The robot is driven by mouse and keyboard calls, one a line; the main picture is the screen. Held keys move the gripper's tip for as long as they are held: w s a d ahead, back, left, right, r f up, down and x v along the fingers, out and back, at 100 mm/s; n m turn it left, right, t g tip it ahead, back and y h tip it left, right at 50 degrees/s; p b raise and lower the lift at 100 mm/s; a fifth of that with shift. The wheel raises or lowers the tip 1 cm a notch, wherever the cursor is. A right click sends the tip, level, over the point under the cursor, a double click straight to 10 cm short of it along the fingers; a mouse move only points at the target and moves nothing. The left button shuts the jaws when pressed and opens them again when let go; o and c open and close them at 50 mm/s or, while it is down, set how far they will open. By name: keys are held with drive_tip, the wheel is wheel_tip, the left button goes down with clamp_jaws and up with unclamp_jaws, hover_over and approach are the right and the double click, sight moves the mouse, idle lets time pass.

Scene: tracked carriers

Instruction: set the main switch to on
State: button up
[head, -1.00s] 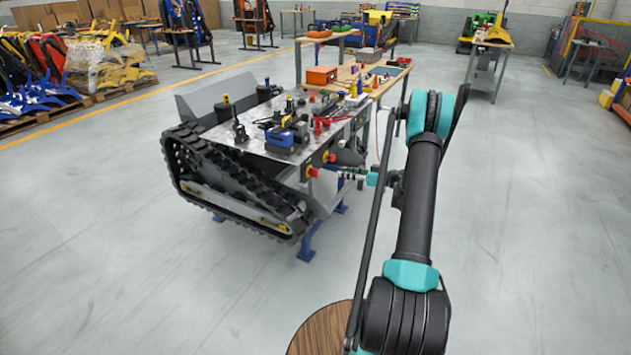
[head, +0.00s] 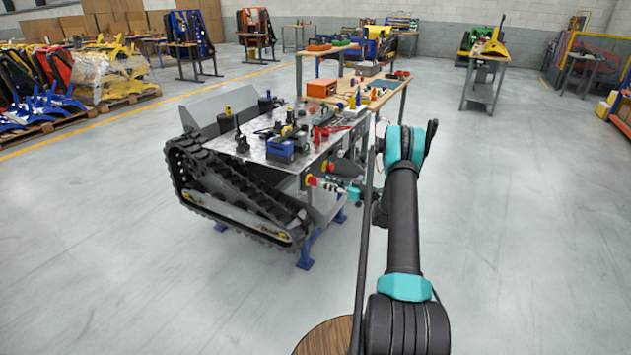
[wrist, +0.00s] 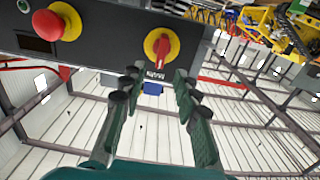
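The main switch (wrist: 161,48) is a red rotary handle on a round yellow plate, on a dark panel (wrist: 103,54) in the wrist view. Its handle stands nearly upright in the picture, and a small white label (wrist: 155,75) sits just below. My gripper (wrist: 156,84) is open and empty. Its two dark fingers point at the panel, one on each side of the label, with their tips below the switch in the picture and apart from the handle. In the head view my gripper (head: 341,187) is small beside the front panel of the tracked carrier (head: 240,185).
A red mushroom button (wrist: 48,24) on a yellow base is left of the switch on the same panel. Tools and a blue box (head: 280,148) lie on the carrier's top. A wooden workbench (head: 385,95) stands behind. The floor around is open.

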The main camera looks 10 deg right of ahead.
sight(315, 179)
drive_tip(key=x, duration=0.7)
drive_tip(key=shift+c, duration=0.5)
clamp_jaws()
